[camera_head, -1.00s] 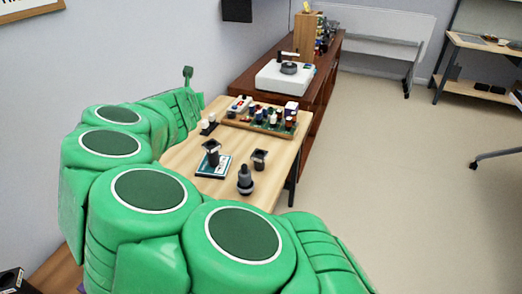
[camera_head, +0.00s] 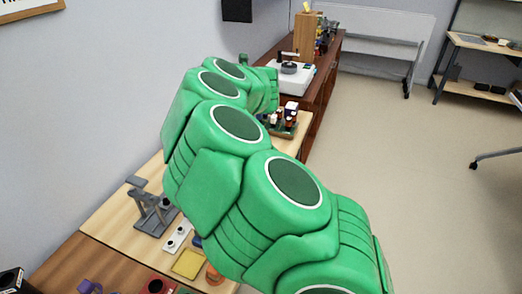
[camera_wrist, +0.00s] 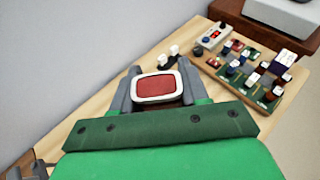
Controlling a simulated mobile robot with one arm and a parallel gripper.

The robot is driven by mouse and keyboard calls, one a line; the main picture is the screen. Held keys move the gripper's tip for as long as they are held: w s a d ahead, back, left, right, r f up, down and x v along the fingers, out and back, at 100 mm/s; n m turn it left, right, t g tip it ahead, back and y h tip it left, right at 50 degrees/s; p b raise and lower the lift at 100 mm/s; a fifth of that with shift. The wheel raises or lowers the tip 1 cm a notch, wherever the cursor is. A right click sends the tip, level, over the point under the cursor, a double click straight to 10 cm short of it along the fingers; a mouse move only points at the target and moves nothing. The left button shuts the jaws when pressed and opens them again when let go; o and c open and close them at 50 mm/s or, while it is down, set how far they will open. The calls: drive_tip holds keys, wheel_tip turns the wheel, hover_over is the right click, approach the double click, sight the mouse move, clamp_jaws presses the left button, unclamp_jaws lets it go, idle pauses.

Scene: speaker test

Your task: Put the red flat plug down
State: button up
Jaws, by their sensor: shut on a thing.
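The red flat plug (camera_wrist: 154,88) has a red face with a white rim. It sits between the two grey fingers of my gripper (camera_wrist: 157,84) in the wrist view, and my gripper is shut on it. The plug is above the pale wooden table (camera_wrist: 105,97). I cannot tell how high it is held. In the head view my green arm hides the plug and the middle of the table (camera_head: 112,215).
A tray (camera_wrist: 222,77) of several small parts lies right of the plug, partly visible in the head view. Small white pieces (camera_wrist: 172,52) stand just beyond the plug. A grey stand (camera_head: 152,212) and a yellow tile (camera_head: 188,263) are at the near left. A white device (camera_head: 291,77) stands behind.

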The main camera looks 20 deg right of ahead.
drive_tip(key=shift+s+d+f+n+g+y, duration=0.5)
drive_tip(key=shift+s+d+f+n+y, duration=0.75)
drive_tip(key=shift+s+d, duration=2.6)
drive_tip(key=shift+y, duration=0.45)
drive_tip(key=f, duration=0.5)
drive_tip(key=w+d+f, duration=0.1)
drive_tip(key=f, duration=0.5)
drive_tip(key=w+d+f, duration=0.1)
drive_tip(key=f, duration=0.4)
drive_tip(key=shift+w+f, duration=0.1)
drive_tip(key=shift+f, duration=0.3)
drive_tip(key=shift+w+d+f, duration=0.55)
drive_tip(key=shift+w+f, duration=1)
drive_tip(key=shift+w, duration=0.6)
drive_tip(key=shift+w+d+f, duration=0.6)
drive_tip(key=shift+w+f, duration=0.95)
drive_tip(key=shift+w, duration=0.55)
drive_tip(key=shift+w+d+f, duration=0.55)
drive_tip(key=shift+w+f, duration=1)
drive_tip(key=shift+w, duration=0.6)
drive_tip(key=shift+w+f, duration=0.1)
drive_tip(key=shift+w+f, duration=0.1)
drive_tip(key=shift+f, duration=0.1)
drive_tip(key=shift+w+f, duration=0.15)
drive_tip(key=shift+f, duration=0.1)
drive_tip(key=shift+d+f, duration=0.1)
drive_tip(key=shift+f, duration=1.2)
